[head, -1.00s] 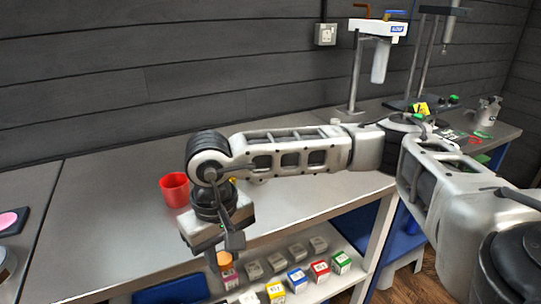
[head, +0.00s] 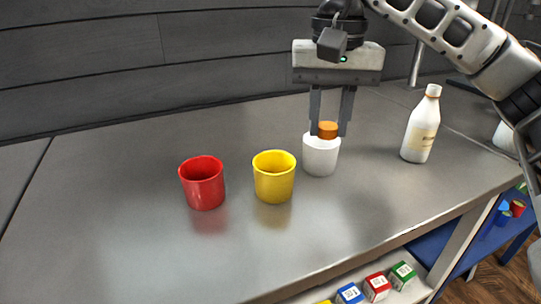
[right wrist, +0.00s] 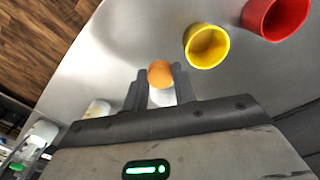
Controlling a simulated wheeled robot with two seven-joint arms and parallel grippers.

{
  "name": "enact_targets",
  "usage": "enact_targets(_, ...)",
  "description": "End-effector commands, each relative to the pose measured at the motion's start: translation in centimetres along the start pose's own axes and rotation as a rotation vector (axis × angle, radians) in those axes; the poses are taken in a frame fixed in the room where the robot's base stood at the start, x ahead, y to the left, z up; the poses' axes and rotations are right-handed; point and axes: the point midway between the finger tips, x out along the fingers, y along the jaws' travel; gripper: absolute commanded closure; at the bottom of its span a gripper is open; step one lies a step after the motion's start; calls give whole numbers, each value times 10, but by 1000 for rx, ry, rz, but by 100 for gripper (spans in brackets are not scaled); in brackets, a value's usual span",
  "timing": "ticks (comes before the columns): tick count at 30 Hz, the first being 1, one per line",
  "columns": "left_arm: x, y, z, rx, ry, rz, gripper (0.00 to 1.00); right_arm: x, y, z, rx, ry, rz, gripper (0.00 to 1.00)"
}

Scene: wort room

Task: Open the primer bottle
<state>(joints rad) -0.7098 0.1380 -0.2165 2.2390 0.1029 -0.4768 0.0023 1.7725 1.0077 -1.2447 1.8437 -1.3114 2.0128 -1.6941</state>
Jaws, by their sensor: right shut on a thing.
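A pale shape that looks like this bottle shows in the right wrist view (right wrist: 98,110). My right gripper (head: 329,131) points down with its fingers shut on a small orange piece (head: 328,127), which looks like a cap. The piece is at the rim of a white cup (head: 320,157); whether it touches the cup I cannot tell. In the right wrist view the orange piece (right wrist: 160,73) sits between the fingertips. My left gripper is out of view.
A yellow cup (head: 273,183) and a red cup (head: 203,185) stand left of the white cup. Small coloured boxes (head: 376,286) sit on a shelf below the table's front edge. The left part of the table is clear.

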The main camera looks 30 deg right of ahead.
Motion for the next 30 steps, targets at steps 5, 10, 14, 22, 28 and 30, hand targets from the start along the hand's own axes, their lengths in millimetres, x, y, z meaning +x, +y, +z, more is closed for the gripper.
enact_targets(5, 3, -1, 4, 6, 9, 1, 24, 24, -29, -36, -2, -6, 1, 100)
enact_targets(10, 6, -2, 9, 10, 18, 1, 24, 52, -51, -64, -3, -6, 2, 100)
enact_targets(14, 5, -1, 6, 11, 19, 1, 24, 68, -60, -78, -3, -3, 2, 100)
enact_targets(22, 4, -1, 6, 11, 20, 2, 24, 85, -69, -90, -3, -1, 2, 100)
enact_targets(28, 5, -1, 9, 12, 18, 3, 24, 113, -71, -94, -4, -2, 2, 100)
enact_targets(30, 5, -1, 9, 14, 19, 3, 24, 120, -71, -94, -4, 0, 2, 100)
